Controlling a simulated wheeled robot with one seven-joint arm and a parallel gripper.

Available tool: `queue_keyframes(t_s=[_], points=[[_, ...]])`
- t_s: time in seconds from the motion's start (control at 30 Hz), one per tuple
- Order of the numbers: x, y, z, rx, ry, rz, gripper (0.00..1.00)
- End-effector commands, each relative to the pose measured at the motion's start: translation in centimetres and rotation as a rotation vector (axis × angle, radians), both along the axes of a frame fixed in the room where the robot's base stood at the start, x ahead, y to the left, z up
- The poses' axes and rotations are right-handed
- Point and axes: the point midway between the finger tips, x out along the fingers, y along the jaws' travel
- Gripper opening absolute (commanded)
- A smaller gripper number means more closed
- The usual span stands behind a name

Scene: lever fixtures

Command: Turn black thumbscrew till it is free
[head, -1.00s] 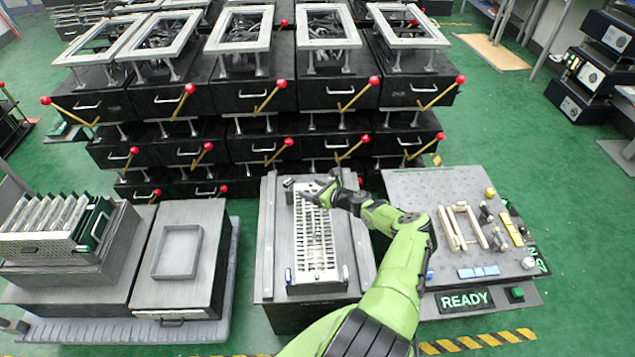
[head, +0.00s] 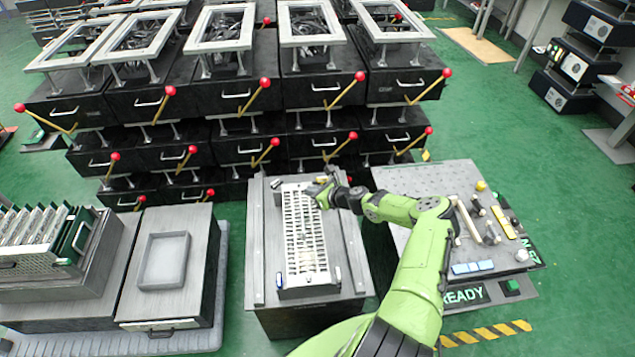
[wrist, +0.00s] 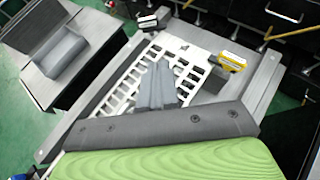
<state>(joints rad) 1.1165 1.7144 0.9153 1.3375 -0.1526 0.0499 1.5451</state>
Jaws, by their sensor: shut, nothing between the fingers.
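A long white slotted rack (head: 303,240) lies on a grey bench top; it also shows in the wrist view (wrist: 112,92). A small dark part (head: 275,183), possibly the black thumbscrew, stands at the rack's far left corner; a dark-topped part with a pale lower edge (wrist: 148,23) shows at that end in the wrist view. I cannot make out a screw thread on either. A yellow-topped part (wrist: 231,60) sits at the other far corner. My gripper (head: 316,191) is shut and empty over the far end of the rack; its grey fingers (wrist: 157,85) hide some slots.
A pegboard bench (head: 425,182) with yellow and blue parts stands at right, beyond my forearm. At left are an empty grey tray (head: 165,262) and a rack of upright boards (head: 45,238). Black drawer units with red-knobbed levers (head: 265,82) line the back.

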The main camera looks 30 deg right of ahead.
Motion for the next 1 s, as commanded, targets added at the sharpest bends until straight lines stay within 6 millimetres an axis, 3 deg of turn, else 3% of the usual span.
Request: queue_keyframes(t_s=[0.23, 0.63, 0.8, 1.0], points=[[1.8, 1.6, -1.1, -0.006, 0.006, 0.015, 0.00], [8.9, 4.0, -5.8, -0.006, 0.006, 0.012, 0.00], [11.4, 4.9, -5.4, -0.008, 0.005, 0.012, 0.00], [12.2, 5.1, -5.1, -0.005, 0.008, 0.012, 0.00]])
